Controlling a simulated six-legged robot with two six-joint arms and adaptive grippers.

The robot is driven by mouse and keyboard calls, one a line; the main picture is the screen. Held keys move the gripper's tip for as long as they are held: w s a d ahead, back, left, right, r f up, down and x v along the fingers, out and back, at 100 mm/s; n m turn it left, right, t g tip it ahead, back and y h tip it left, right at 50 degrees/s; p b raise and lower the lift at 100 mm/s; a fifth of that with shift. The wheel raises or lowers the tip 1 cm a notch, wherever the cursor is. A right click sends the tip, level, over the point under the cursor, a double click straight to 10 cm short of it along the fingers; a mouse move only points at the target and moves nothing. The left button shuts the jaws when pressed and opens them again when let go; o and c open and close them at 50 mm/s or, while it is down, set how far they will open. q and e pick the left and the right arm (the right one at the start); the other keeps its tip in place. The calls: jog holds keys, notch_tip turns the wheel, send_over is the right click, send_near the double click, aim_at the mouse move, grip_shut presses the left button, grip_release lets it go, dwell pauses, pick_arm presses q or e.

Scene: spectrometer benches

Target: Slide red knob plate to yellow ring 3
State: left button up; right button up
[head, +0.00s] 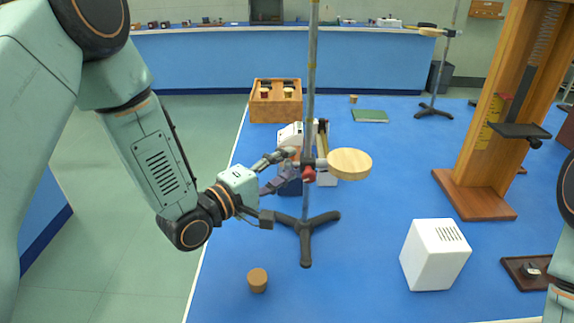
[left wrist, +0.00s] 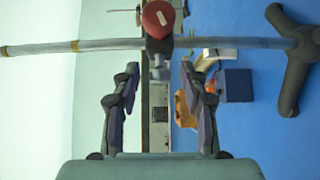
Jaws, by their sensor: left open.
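The red knob (head: 308,175) sits on a clamp on the upright metal rod (head: 313,45), and the round wooden plate (head: 350,163) sticks out to its right. The rod rises from a dark tripod base (head: 305,228). A yellow ring (head: 312,66) shows on the rod above the clamp. In the left wrist view, yellow rings (left wrist: 75,46) also mark the rod. My left gripper (head: 287,168) is open just left of the clamp. In the left wrist view, the red knob (left wrist: 158,18) lies beyond and between the open fingertips (left wrist: 159,78), apparently ungripped. My right gripper is not visible.
A white box (head: 430,255) and a cork (head: 258,280) stand on the blue bench (head: 340,295). A white-topped device (head: 290,133) is behind the gripper. A wooden box (head: 275,103) is farther back. A tall wooden frame (head: 480,195) stands right.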

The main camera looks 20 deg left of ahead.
pick_arm(q)
jog(key=shift+w+d+r, duration=0.1)
jog(key=shift+w+d, duration=0.1)
jog(key=shift+w, duration=0.15)
jog(key=shift+w+d+f, duration=0.15)
jog(key=shift+w+f, duration=0.05)
jog(key=shift+w, duration=0.25)
jog(key=shift+s+r, duration=0.2)
jog(key=shift+s, duration=0.1)
jog(key=c, duration=0.3)
jog(key=shift+w, duration=0.1)
grip_shut()
